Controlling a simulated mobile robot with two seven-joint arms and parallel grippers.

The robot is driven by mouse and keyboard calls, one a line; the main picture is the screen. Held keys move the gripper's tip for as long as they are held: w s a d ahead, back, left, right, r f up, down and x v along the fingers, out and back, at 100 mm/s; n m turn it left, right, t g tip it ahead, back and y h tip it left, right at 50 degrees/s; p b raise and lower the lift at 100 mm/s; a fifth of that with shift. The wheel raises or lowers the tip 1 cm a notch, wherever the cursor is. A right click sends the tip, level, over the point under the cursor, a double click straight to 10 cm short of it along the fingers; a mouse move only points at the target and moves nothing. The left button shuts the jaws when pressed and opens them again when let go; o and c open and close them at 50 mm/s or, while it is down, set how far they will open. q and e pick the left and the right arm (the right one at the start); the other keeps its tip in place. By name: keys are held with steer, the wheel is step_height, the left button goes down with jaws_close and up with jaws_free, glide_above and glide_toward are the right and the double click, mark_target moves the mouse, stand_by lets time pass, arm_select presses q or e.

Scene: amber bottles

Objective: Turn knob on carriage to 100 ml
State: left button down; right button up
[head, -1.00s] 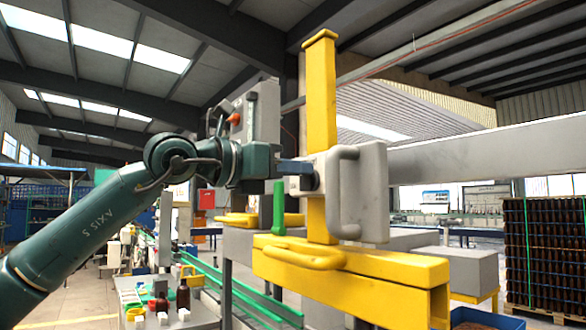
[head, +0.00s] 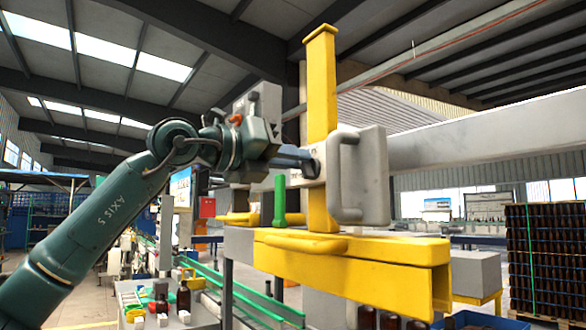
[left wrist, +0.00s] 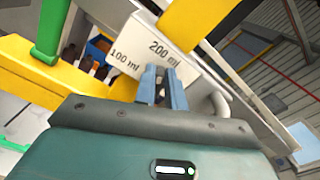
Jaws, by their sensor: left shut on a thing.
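The carriage (head: 372,178) is a light grey block with a handle, mounted on a yellow upright post (head: 321,90). In the left wrist view its pale face (left wrist: 140,62) carries the labels "100 ml" at left and "200 ml" further right. The dark knob (head: 316,165) is on the carriage's left side in the head view. My left gripper (head: 306,160) reaches it from the left and is shut on it. In the left wrist view the blue-grey fingers (left wrist: 161,88) hide most of the knob, so its pointing direction cannot be read. My right gripper is not in view.
A yellow beam (head: 350,268) runs below the carriage, with a green lever (head: 279,200) standing at its left. A grey horizontal beam (head: 480,140) extends right behind the carriage. A table with bottles (head: 183,298) stands lower left; stacked bottle crates (head: 545,260) stand at right.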

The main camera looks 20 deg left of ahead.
arm_select(q)
steer(key=shift+w+a+f+n+b, duration=0.2)
steer(key=shift+n+b, duration=0.7)
steer(key=shift+n, duration=1.25)
steer(key=shift+a+f+n+b, duration=0.1)
steer(key=shift+f+n+b, duration=0.25)
steer(key=shift+n+b, duration=1.2)
steer(key=shift+w+a+f+n+b, duration=0.1)
steer(key=shift+f+n+b, duration=0.2)
steer(key=shift+n, duration=2.4)
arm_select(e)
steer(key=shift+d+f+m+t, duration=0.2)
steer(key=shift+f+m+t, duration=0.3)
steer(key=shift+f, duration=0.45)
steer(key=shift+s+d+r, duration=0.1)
arm_select(q)
steer(key=c, duration=1.5)
jaws_free()
steer(key=shift+o, duration=0.2)
